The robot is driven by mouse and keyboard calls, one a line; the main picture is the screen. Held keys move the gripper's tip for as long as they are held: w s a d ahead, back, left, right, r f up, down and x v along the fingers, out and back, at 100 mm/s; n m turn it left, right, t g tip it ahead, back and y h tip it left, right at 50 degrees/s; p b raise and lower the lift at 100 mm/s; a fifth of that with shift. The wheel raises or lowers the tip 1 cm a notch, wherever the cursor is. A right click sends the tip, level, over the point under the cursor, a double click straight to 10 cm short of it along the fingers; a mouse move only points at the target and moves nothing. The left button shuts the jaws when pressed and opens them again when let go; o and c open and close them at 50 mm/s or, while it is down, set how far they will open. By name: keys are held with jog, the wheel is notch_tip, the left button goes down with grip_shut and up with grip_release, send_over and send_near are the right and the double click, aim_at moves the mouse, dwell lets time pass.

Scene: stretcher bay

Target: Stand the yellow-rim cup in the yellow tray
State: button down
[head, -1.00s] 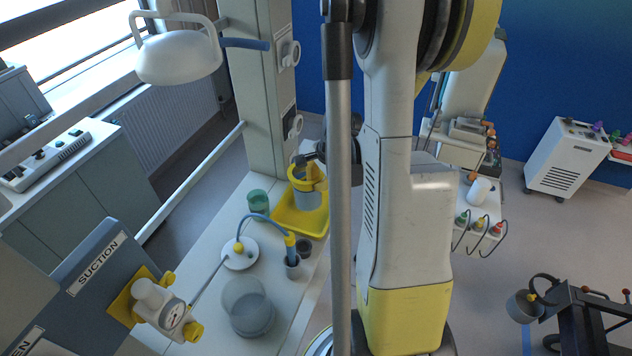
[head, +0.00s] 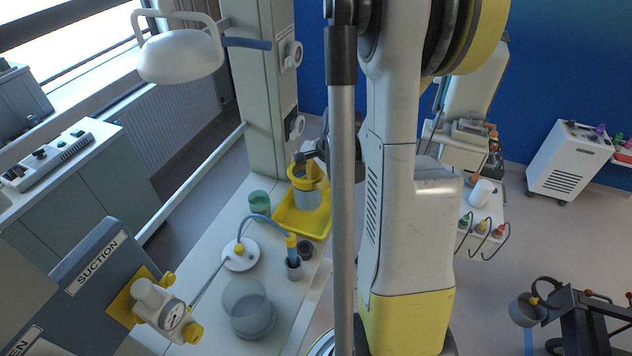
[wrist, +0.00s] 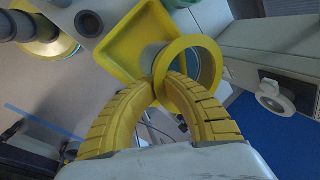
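The yellow-rim cup (head: 307,197) has a grey body and a broad yellow rim. In the head view it looks upright over the yellow tray (head: 287,218); I cannot tell whether its base touches the tray floor. In the wrist view the cup's ring-shaped rim (wrist: 208,54) is close up, with the yellow tray (wrist: 112,52) beyond it. My gripper (wrist: 159,86) has its two curved yellow fingers closed together on the near side of the rim.
A green cup (head: 260,205) stands left of the tray. A white disc stand with a blue hose (head: 240,256), small dark cups (head: 304,250) and a large clear jar (head: 250,310) share the counter. A wall column (head: 268,110) rises close behind the tray.

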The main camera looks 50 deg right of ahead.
aim_at(316, 193)
jog(key=shift+f, duration=0.1)
dwell(0.4)
jog(key=shift+f+b, duration=1.4)
jog(key=shift+b, duration=0.05)
jog(key=shift+f+b, duration=1.35)
jog(key=shift+b, duration=0.2)
dwell(0.8)
jog(key=c, duration=1)
grip_release()
jog(key=shift+r, duration=0.1)
jog(key=p+v, duration=0.5)
jog(key=v, duration=0.3)
jog(key=shift+r+p, duration=0.25)
jog(key=shift+p, duration=0.05)
jog(key=shift+w, duration=0.1)
dwell(1.0)
